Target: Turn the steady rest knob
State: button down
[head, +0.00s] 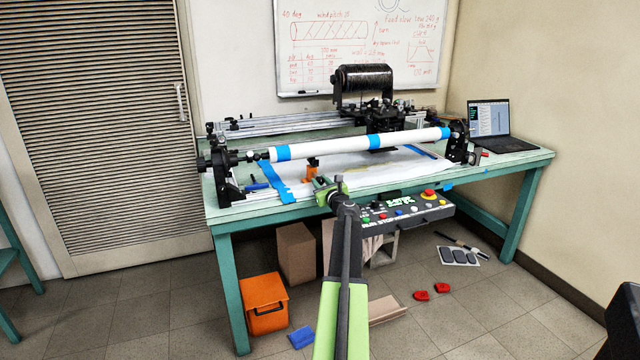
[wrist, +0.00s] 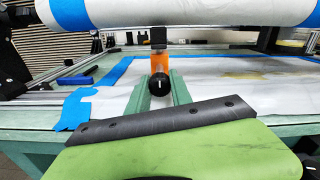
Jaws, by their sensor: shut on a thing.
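The steady rest is an orange block (head: 311,174) under the white tube; in the wrist view the orange block (wrist: 159,62) stands upright with a dark top just below the tube. Its black round knob (wrist: 160,83) faces the wrist camera and has a pale mark on it. My gripper (wrist: 160,86) has its two green fingers on either side of the knob, shut on it. In the head view my gripper (head: 322,186) reaches the table's front edge at the steady rest, and the knob is hidden there.
The white tube (head: 330,147) with blue bands spans the winding machine just above my gripper. A control panel (head: 405,209) with buttons hangs at the table's front, right of my arm. Blue tape (head: 278,184) and a blue item (wrist: 75,81) lie left of the steady rest.

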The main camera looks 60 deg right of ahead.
jog(key=shift+d, duration=0.2)
jog(key=n, duration=0.4)
jog(key=shift+n, duration=0.4)
jog(key=n, duration=1)
jog(key=shift+r+n, duration=0.1)
jog(key=shift+n, duration=2.8)
jog(key=c, duration=1.2)
grip_release()
jog(key=shift+o, duration=0.3)
jog(key=shift+a, duration=0.1)
